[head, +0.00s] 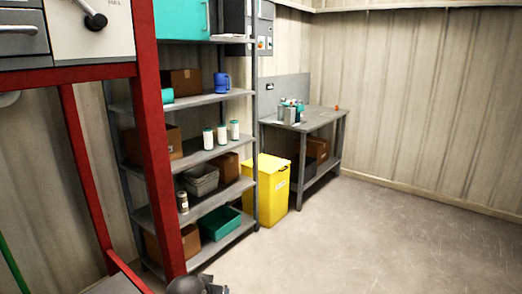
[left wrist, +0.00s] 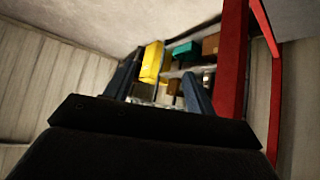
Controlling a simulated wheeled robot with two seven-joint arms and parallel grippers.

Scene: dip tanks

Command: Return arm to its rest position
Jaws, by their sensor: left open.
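My left gripper (left wrist: 161,68) shows in the left wrist view with its two dark fingers apart. Nothing is held between them. Beyond the fingers, at a distance, are the yellow bin (left wrist: 152,61) and the shelf's boxes, and the wrist picture is turned over. In the head view only a dark grey rounded part, likely of my arm, shows at the bottom edge. No gripper fingers can be made out there. My right gripper is in neither view.
A red frame post (head: 162,150) stands close at the left; it also shows in the left wrist view (left wrist: 232,60). Behind it is a grey shelf (head: 217,150) with boxes and cans. The yellow bin (head: 272,190) and a grey workbench (head: 318,120) follow. The floor at right is clear.

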